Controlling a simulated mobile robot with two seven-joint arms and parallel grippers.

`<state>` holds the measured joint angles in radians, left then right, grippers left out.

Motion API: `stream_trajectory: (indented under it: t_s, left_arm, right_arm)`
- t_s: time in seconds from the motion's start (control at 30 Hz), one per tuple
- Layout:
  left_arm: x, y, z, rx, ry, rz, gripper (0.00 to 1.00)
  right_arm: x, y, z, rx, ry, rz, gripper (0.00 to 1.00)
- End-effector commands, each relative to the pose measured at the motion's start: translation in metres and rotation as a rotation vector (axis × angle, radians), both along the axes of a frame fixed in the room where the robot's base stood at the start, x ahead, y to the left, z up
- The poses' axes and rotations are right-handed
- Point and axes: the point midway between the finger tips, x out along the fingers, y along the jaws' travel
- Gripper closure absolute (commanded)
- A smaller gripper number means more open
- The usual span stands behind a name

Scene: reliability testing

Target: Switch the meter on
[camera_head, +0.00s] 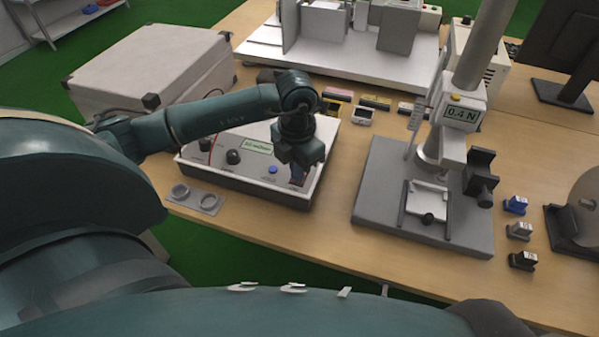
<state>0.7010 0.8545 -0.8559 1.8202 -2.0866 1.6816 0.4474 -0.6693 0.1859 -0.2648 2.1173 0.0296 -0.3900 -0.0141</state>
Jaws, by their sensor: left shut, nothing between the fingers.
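The meter (215,167) is a low, pale box with a sloped front panel on the wooden table, left of centre. Its panel carries a small green display (256,146) with text too small to read surely, dark knobs (233,157) and a blue button (272,169). My left gripper (298,175) points down over the right end of the panel, to the right of the blue button. It is shut and empty. It hides that part of the panel, and I cannot tell whether its fingertips touch it. My right gripper is out of view.
A test stand (372,200) with a column and a 0.4 N readout (461,113) stands to the right. A large grey case (140,62) is behind left. A grey two-ring holder (194,197) lies in front of the meter. Small blocks (519,231) sit at the right.

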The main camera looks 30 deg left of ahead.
Motion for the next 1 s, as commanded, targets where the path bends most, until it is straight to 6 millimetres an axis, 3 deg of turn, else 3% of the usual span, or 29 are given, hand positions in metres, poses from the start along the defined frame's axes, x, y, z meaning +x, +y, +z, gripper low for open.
stream_trajectory:
  t_s: [0.27,1.0]
  left_arm:
    - [-0.001,0.000,0.005,0.001,0.003,0.000,1.00]
    - [0.000,0.000,0.065,0.000,0.001,0.000,1.00]
  right_arm:
    - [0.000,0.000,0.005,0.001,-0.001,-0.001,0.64]
    - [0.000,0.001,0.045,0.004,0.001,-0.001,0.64]
